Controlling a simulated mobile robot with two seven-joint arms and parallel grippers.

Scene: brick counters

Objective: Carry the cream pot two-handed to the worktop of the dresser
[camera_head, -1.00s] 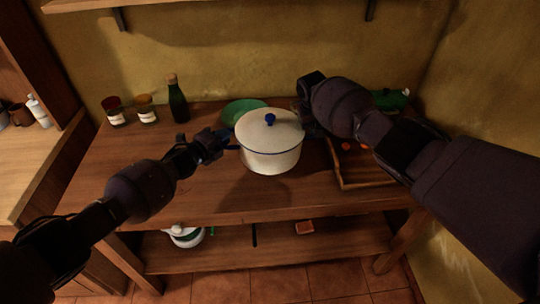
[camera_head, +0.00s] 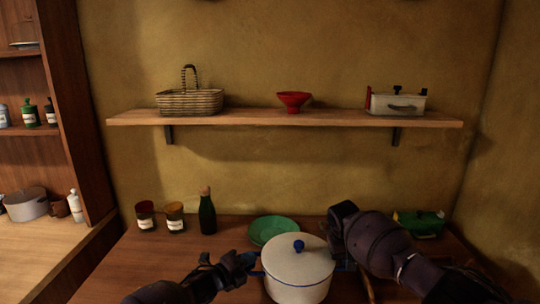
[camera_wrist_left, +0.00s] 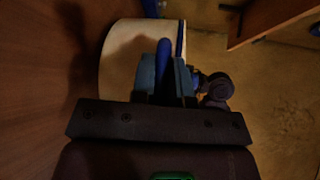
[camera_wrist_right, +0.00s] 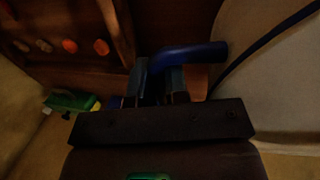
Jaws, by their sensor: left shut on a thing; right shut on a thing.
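The cream pot (camera_head: 298,278), with a blue-knobbed lid and blue handles, is at the brown table, low in the head view. My left gripper (camera_head: 250,264) is shut on its left handle; the left wrist view shows the fingers (camera_wrist_left: 166,78) around the blue handle beside the cream wall. My right gripper is shut on the right handle (camera_wrist_right: 185,57); its fingers (camera_wrist_right: 158,82) show in the right wrist view, while my forearm partly covers it in the head view. Whether the pot touches the table cannot be told. The dresser's worktop (camera_head: 45,257) is at the left.
A grey pot (camera_head: 27,204), a brown mug (camera_head: 60,207) and a white bottle (camera_head: 75,205) stand at the worktop's back; its front looks clear. Two jars, a dark bottle (camera_head: 207,214) and a green plate (camera_head: 273,230) are behind the pot. A wall shelf (camera_head: 250,118) is above.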

